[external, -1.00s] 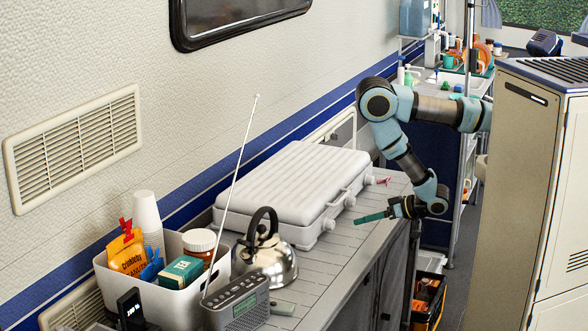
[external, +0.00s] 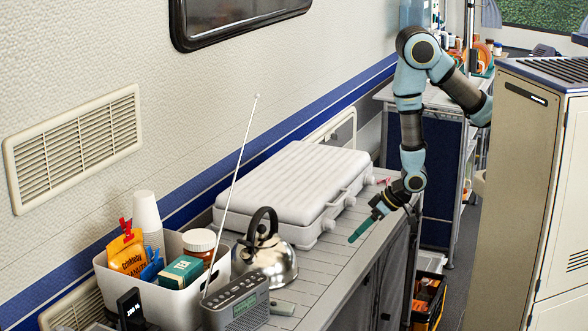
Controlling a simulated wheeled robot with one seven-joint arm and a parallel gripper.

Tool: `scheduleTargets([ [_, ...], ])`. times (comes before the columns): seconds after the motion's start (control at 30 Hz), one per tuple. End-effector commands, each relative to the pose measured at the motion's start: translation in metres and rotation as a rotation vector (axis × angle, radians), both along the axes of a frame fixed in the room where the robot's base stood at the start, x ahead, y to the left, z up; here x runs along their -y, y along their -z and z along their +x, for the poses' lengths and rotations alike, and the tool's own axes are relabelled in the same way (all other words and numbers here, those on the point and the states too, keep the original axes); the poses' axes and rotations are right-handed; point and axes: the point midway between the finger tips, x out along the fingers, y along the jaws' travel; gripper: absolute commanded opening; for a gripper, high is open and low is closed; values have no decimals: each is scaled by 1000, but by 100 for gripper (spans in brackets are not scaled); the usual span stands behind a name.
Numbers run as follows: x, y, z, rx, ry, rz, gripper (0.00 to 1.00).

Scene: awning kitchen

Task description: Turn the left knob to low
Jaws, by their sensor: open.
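The white closed case-like unit (external: 292,185), likely the stove, lies on the slatted counter against the wall. Small pale fittings (external: 349,201) show along its front right side, with another (external: 327,224) nearer the kettle. They are too small to tell which is the left knob, or its setting. My gripper (external: 358,232) is open and empty, pointing down and left over the counter's front edge. Its teal finger is in front of the unit, apart from the fittings in the picture. The gap between the fingers is hard to see from here.
A steel kettle (external: 267,256) stands just left of the unit. A grey radio (external: 238,304) with a long antenna and a white bin (external: 150,292) of groceries are farther left. The counter strip (external: 335,258) before the unit is clear. A tall beige cabinet (external: 520,190) stands at right.

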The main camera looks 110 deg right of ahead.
Motion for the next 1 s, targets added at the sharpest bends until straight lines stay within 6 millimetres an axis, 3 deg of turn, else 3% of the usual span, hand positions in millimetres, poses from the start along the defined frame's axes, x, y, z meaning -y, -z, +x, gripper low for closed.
scheduleTargets([
  [0.47,-52,-29,-11,-204,-227,57,70],
  [1.0,-98,-73,-64,-449,-506,66,70],
])
